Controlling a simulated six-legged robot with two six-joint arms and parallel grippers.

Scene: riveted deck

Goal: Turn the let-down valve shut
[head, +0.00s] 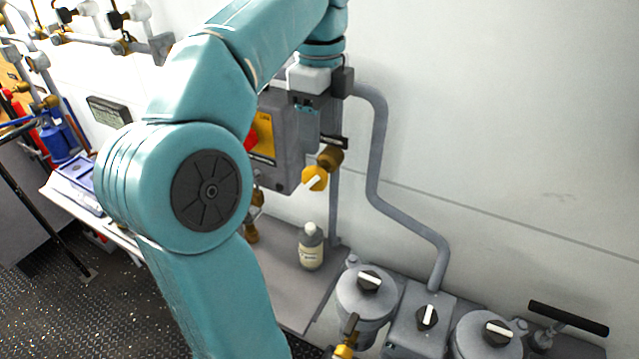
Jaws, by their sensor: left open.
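A yellow knob (314,179) with a white pointer sits on a brass fitting below the grey wall box (290,170). It may be the let-down valve, but I can read no label. Its pointer is slanted. My left arm reaches up across the picture and bends over to the right. My left gripper (318,110) points down in front of the grey box, above the yellow knob and apart from it. It is open, with nothing seen between its jaws. My arm hides part of the box and the wall behind. My right gripper is not in view.
A bottle (311,247) stands on the grey bench below the knob. Grey housings with black, white-marked knobs (370,281) and a black lever handle (568,318) fill the lower right. A grey pipe (375,170) runs down the wall. The wall at right is clear.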

